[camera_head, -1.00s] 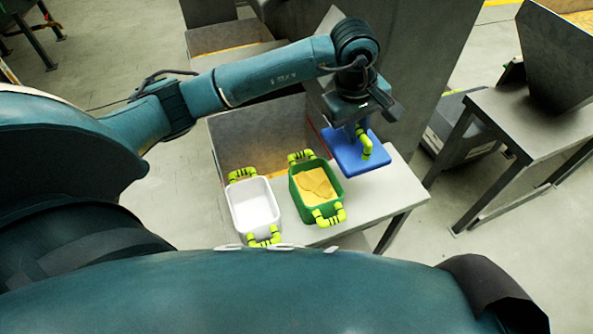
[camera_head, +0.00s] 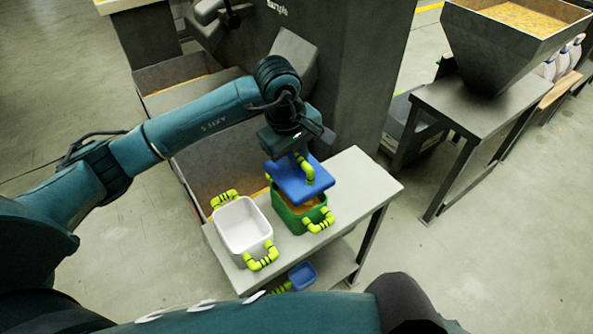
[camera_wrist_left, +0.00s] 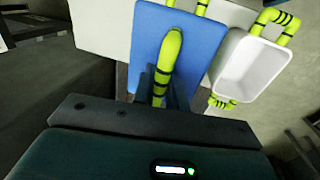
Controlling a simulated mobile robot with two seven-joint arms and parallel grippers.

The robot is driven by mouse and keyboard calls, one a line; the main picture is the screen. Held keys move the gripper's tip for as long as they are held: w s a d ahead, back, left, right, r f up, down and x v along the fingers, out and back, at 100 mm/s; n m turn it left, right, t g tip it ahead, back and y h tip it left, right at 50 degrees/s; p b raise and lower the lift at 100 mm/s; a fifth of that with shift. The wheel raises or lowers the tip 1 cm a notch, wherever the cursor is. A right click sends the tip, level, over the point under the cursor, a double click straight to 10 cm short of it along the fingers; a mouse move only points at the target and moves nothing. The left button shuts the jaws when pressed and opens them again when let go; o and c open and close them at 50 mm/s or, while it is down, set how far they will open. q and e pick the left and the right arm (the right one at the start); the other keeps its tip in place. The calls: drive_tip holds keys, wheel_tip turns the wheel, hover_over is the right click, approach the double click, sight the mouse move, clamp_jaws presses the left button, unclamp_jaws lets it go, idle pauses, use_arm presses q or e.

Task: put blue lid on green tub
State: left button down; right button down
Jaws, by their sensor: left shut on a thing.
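The blue lid (camera_head: 296,184) has a yellow-green handle with black bands. My left gripper (camera_head: 297,155) is shut on that handle and holds the lid over the back part of the green tub (camera_head: 290,217). The tub holds yellow-brown material and has yellow-green side handles. I cannot tell whether the lid touches the tub's rim. In the left wrist view the lid (camera_wrist_left: 180,45) and its handle lie at my left gripper (camera_wrist_left: 160,92), and the lid hides the green tub. My right gripper is not in view.
An empty white tub (camera_head: 242,228) stands left of the green tub on the grey table (camera_head: 365,188). A blue object (camera_head: 301,276) sits on the shelf below. A dark machine (camera_head: 355,80) rises behind. The table's right end is free.

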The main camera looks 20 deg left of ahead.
sight(297, 174)
use_arm(q)
wheel_tip(297, 174, down, 4)
drive_tip(key=shift+r, duration=0.1)
drive_tip(key=shift+f+b, duration=0.3)
drive_tip(key=shift+f, duration=0.3)
drive_tip(key=c, duration=1.4)
unclamp_jaws()
drive_tip(key=shift+c, duration=0.2)
drive_tip(key=shift+r, duration=0.15)
